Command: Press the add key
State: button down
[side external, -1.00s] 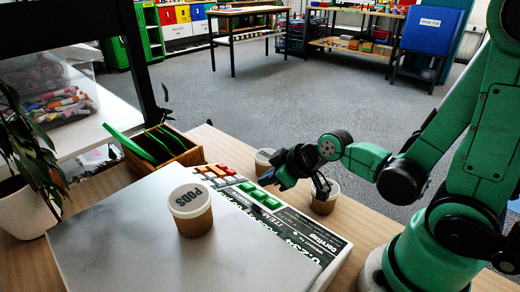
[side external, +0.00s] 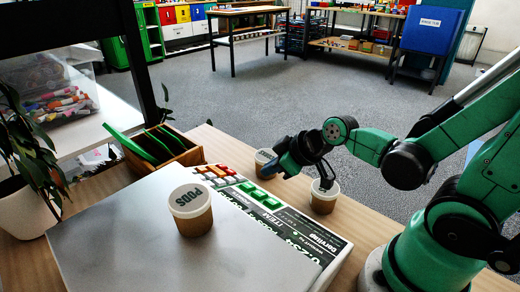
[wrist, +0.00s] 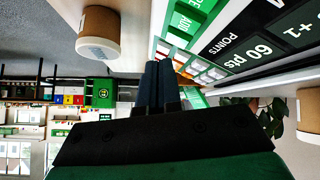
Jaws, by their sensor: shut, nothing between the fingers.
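The scoring panel (side external: 322,238) lies on the wooden table with rows of coloured keys and printed text. In the side view several green keys (side external: 271,203) sit on the panel, too small to read. My gripper (side external: 268,174) is shut and empty, near the panel's far edge above the table, by the green keys. Its closed fingers also show in the wrist view (wrist: 158,70). Contact with a key cannot be seen.
A lidded PODS cup (side external: 191,220) stands on the grey plate (side external: 110,240) covering part of the panel. Two more cups, one under my wrist (side external: 324,202) and one behind my fingers (side external: 262,163), stand close. A wooden box (side external: 182,158) and a plant (side external: 30,150) are left.

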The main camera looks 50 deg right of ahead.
jog(key=shift+d+r, duration=0.3)
jog(key=shift+r, duration=0.35)
jog(key=shift+d+r, duration=0.25)
jog(key=shift+r, duration=0.35)
jog(key=s+a+r+m, duration=0.1)
jog(key=s+a+r+m+g, duration=0.1)
jog(key=s+r+m, duration=0.1)
jog(key=shift+a+r+g+h, duration=0.1)
jog(key=shift+a+g+h, duration=0.1)
jog(key=shift+g+h, duration=0.15)
jog(key=shift+r, duration=0.1)
